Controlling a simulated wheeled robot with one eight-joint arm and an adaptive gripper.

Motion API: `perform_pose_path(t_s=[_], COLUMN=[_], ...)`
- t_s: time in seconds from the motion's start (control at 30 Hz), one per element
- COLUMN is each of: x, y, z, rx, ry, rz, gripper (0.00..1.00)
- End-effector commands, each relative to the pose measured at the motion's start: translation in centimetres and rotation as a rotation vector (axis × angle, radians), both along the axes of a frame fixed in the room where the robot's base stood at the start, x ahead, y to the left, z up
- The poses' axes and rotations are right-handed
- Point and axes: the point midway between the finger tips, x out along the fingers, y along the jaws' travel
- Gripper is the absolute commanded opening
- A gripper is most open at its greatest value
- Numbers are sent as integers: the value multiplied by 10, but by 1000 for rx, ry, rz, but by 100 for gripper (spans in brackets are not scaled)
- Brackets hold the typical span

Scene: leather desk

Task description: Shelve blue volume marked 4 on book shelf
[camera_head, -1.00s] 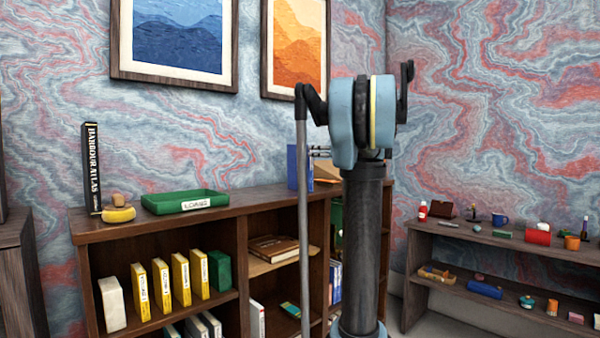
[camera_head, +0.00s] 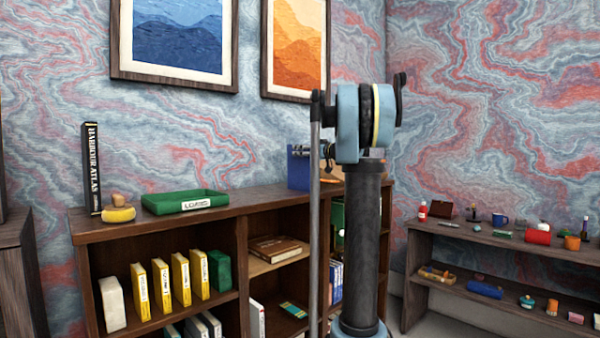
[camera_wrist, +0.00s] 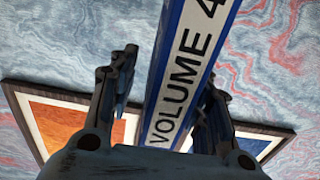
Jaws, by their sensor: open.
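In the wrist view, the spine of the blue volume (camera_wrist: 182,85), a white label reading VOLUME 4 with blue edges, runs between the two fingers of my gripper (camera_wrist: 170,66). The fingers are open on either side of it; contact cannot be told. In the head view, a blue upright item (camera_head: 298,172) stands on top of the book shelf (camera_head: 243,225), behind my arm. I cannot tell whether it is the same volume. Dark parts beside it seem to be my gripper, mostly hidden by my arm.
Yellow volumes (camera_head: 181,279), a white book (camera_head: 112,304) and a green block (camera_head: 219,270) stand in the upper left compartment. Brown books (camera_head: 275,249) lie in the middle one. A green tray (camera_head: 185,202) and a tall black book (camera_head: 92,168) are on top. A cluttered low shelf (camera_head: 480,238) is right.

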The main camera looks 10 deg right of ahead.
Motion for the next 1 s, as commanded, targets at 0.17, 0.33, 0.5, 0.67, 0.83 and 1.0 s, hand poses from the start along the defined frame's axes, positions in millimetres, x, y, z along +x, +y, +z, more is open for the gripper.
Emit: perform_pose_path(t_s=[0.17, 0.33, 0.5, 0.67, 0.83, 1.0], x=[1, 1, 1, 1, 1, 1], y=[1, 1, 1, 1, 1, 1], z=[0, 0, 0, 0, 2, 18], rx=[0, 0, 0, 0, 0, 1], ry=[0, 0, 0, 0, 0, -1], rz=[-1, 0, 0, 0, 0, 0], gripper=[45, 16, 0, 0, 0, 0])
